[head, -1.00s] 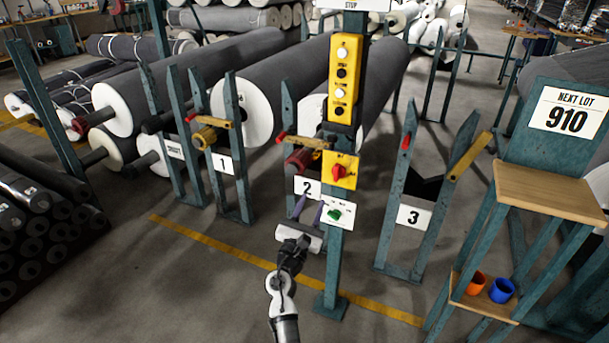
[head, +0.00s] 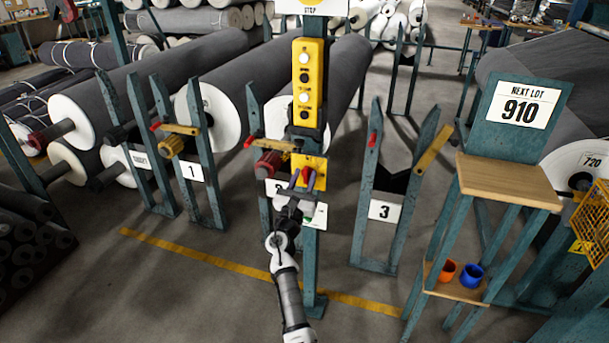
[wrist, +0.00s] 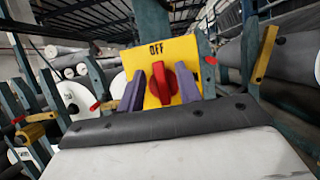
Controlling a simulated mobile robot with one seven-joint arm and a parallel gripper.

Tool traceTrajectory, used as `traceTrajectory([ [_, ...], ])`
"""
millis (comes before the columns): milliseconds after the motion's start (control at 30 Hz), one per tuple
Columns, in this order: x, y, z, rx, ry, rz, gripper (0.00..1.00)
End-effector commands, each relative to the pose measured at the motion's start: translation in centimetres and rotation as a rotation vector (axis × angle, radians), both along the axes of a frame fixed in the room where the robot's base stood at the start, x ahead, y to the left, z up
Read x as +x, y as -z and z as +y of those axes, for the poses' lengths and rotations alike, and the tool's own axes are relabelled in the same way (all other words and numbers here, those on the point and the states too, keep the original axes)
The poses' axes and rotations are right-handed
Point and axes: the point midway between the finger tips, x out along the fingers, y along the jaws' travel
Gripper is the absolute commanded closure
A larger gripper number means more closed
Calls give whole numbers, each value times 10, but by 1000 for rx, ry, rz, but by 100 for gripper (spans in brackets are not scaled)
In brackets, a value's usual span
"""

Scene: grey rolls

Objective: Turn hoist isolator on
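The hoist isolator is a yellow plate (wrist: 185,52) marked OFF with a red rotary knob (wrist: 162,88), its grip upright under the word. In the head view the yellow plate (head: 320,166) sits on the teal post, and the knob is mostly hidden behind my fingers. My gripper (wrist: 161,88) has two purple fingers, one on each side of the red knob. It is open, with the fingers apart; I cannot tell if either touches the knob. In the head view my gripper (head: 301,180) is directly in front of the plate.
A yellow push-button box (head: 304,85) is above on the same post. A white panel (head: 319,214) below is partly hidden by my gripper. Roll stands flank the post, number 3 (head: 384,210) on the right. A shelf stand (head: 508,181) holds orange and blue cups.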

Motion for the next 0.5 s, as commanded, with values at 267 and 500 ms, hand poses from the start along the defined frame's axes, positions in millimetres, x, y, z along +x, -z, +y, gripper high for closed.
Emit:
traceTrajectory([
  [267, 7, -3, -2, 0, 0, 0, 65],
  [500, 7, -3, -2, 0, 0, 0, 79],
])
